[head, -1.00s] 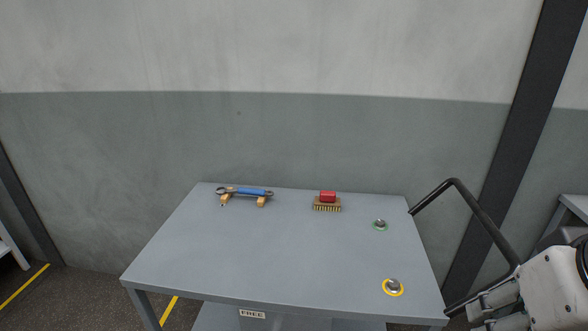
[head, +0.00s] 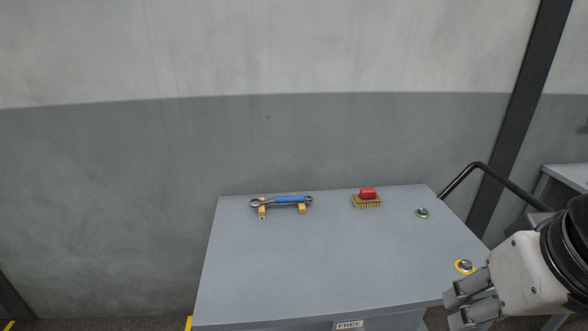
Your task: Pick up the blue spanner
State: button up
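The blue spanner (head: 290,199) lies level across two small wooden blocks near the far left of the grey table (head: 320,260). Its handle is blue and its metal ends point left and right. My gripper (head: 452,309) is at the lower right, by the table's front right corner. Its two grey fingers stand apart with nothing seen between them. It is well to the right of the spanner and nearer to me, not touching it.
A brush with a red top (head: 368,193) stands right of the spanner. A metal knob on a green ring (head: 422,212) and another on a yellow ring (head: 465,266) are on the right side. A black bar (head: 500,180) rises beyond the right edge. The table's middle is clear.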

aim_at(285, 200)
jog(key=j+z, duration=0.2)
jog(key=j, duration=0.4)
jog(key=j+z, duration=0.2)
jog(key=j, duration=0.4)
jog(key=j+z, duration=0.2)
jog(key=j, duration=0.4)
jog(key=k+j+z, duration=0.2)
jog(key=j, duration=0.35)
jog(key=j+z, duration=0.2)
jog(key=j, duration=0.4)
jog(key=j+z, duration=0.25)
jog(key=j, duration=0.5)
jog(key=j+z, duration=0.3)
jog(key=j, duration=0.45)
jog(key=k+j+z, duration=0.25)
jog(key=j, duration=0.5)
jog(key=i+j, duration=0.1)
jog(key=j, duration=0.35)
jog(key=i+j+z, duration=0.1)
jog(key=j, duration=0.35)
jog(key=i+j, duration=0.15)
jog(key=j, duration=0.25)
